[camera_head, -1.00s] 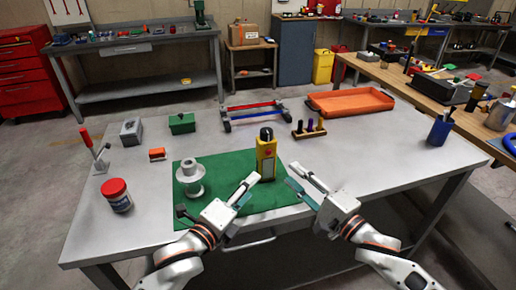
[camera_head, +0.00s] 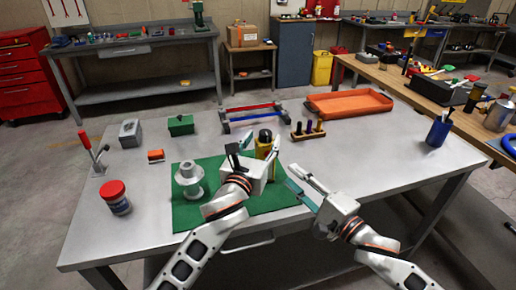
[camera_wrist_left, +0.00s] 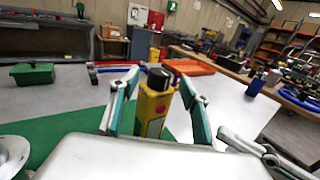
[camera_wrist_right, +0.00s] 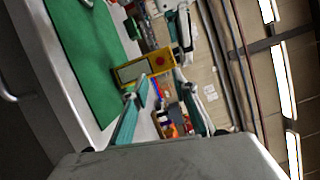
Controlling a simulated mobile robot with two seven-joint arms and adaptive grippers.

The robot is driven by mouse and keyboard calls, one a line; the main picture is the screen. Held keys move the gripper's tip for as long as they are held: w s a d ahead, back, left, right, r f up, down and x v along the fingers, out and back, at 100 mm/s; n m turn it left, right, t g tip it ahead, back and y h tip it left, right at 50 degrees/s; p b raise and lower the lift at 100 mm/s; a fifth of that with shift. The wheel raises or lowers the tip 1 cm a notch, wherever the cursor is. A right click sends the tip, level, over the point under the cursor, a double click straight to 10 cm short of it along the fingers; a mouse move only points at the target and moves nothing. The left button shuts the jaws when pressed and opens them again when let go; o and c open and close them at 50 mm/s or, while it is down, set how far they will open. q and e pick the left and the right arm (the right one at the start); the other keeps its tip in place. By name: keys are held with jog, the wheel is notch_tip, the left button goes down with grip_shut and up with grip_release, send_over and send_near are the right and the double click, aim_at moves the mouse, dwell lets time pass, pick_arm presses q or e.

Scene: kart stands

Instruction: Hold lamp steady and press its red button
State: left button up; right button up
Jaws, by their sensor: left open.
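The lamp (camera_head: 263,150) is a yellow upright block with a black top, standing at the green mat's back edge, partly hidden by my left gripper (camera_head: 254,146). In the left wrist view the lamp (camera_wrist_left: 152,114) stands between the two open fingers, with gaps on both sides. Its red button (camera_wrist_left: 160,109) faces that camera. My right gripper (camera_head: 298,175) is open and empty, to the right of the lamp and nearer the front edge.
A grey spool-shaped part (camera_head: 188,180) stands on the green mat (camera_head: 206,216), left of the lamp. A peg rack (camera_head: 308,130), an orange tray (camera_head: 350,103) and a red-and-blue frame (camera_head: 252,112) lie behind.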

aim_at(264, 138)
pick_arm(q)
jog(key=shift+x, duration=1.85)
grip_shut()
pick_arm(e)
grip_shut()
